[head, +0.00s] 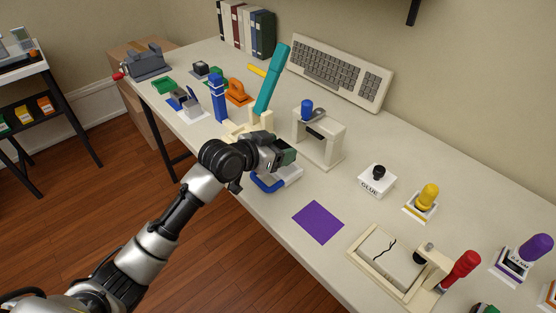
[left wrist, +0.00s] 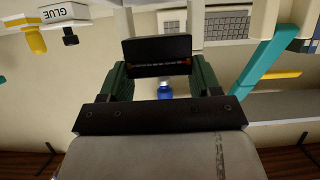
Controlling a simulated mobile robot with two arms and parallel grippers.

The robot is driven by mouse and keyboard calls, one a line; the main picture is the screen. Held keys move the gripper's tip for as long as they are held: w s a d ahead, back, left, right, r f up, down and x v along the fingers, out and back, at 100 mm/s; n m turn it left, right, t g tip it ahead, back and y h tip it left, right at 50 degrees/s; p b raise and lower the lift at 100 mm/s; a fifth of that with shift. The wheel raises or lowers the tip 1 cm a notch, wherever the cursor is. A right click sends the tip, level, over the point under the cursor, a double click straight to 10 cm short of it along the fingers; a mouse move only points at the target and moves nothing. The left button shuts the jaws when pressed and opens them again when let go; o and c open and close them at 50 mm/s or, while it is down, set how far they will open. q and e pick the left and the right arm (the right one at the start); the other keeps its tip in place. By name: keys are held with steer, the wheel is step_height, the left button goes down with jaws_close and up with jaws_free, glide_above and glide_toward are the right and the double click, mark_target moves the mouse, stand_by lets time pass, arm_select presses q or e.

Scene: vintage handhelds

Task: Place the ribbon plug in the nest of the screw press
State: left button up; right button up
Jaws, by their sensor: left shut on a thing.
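My left gripper (head: 284,156) is over the bench's front edge area, just in front and left of the cream press frame. In the left wrist view its two dark green fingers (left wrist: 160,82) are shut on a dark, flat block with a thin orange-brown row, which I take as the ribbon plug (left wrist: 157,50). In the head view I cannot make the plug out clearly at the fingertips. The screw press (head: 326,139) looks like the cream upright frame with a blue knob and grey bar on top. Its nest is not clearly visible. My right gripper is not in view.
A blue-handled white tool (head: 277,180) lies under my left gripper. A cream stand with a teal lever (head: 270,80) stands behind left. A purple mat (head: 318,222), a glue box (head: 376,181) and a keyboard (head: 339,73) surround the press. Bench between mat and press is clear.

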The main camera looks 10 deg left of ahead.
arm_select(q)
steer(key=shift+f, duration=2.05)
steer(key=shift+f, duration=0.15)
steer(key=o, duration=0.9)
steer(key=shift+r, duration=0.2)
steer(key=v, duration=1.2)
